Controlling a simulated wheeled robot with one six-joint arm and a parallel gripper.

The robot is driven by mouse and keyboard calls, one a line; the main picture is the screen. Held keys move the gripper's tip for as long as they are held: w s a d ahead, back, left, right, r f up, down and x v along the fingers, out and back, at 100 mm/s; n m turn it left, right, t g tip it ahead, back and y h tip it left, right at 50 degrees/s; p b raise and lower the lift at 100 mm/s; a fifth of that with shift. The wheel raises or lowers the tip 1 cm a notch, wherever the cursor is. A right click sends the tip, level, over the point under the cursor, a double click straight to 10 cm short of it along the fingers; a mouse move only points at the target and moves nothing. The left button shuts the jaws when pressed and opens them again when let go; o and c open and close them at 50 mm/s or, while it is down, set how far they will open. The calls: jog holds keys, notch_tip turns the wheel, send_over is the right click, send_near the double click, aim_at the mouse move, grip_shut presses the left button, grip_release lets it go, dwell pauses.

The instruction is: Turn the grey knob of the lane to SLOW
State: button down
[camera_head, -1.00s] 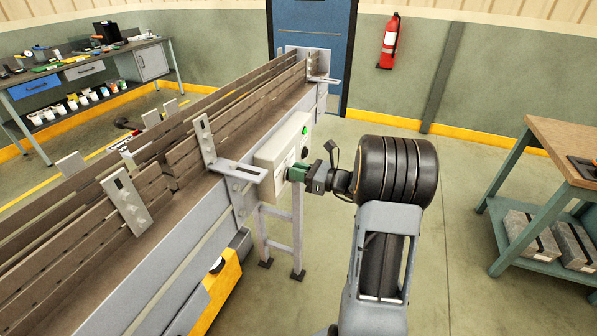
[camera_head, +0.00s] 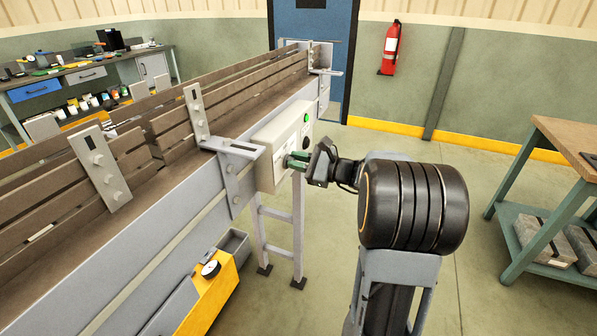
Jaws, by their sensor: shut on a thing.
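The pale control box (camera_head: 268,165) is mounted on the side of the conveyor lane (camera_head: 172,207). A green button (camera_head: 306,118) sits near the top of its front face, with a dark round part (camera_head: 305,143) below it. My gripper (camera_head: 292,160), with green fingers, reaches the lower part of that face from the right. It is shut on the grey knob, which the fingers hide. The knob's pointer and the SLOW marking cannot be made out.
A yellow unit with a round dial (camera_head: 211,269) is below the lane. A wooden-topped bench (camera_head: 570,135) stands at right, and a workbench (camera_head: 85,68) at back left. A fire extinguisher (camera_head: 389,48) hangs on the wall. The floor between lane and right bench is mostly clear.

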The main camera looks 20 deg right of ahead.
jog(key=shift+s+a+f+n+b, duration=0.1)
jog(key=shift+f+n+b, duration=0.1)
jog(key=shift+n+b, duration=1)
jog(key=shift+r, duration=0.1)
jog(key=c, duration=1.1)
grip_release()
jog(key=v, duration=1.4)
jog(key=shift+b, duration=0.35)
jog(key=shift+a, duration=0.1)
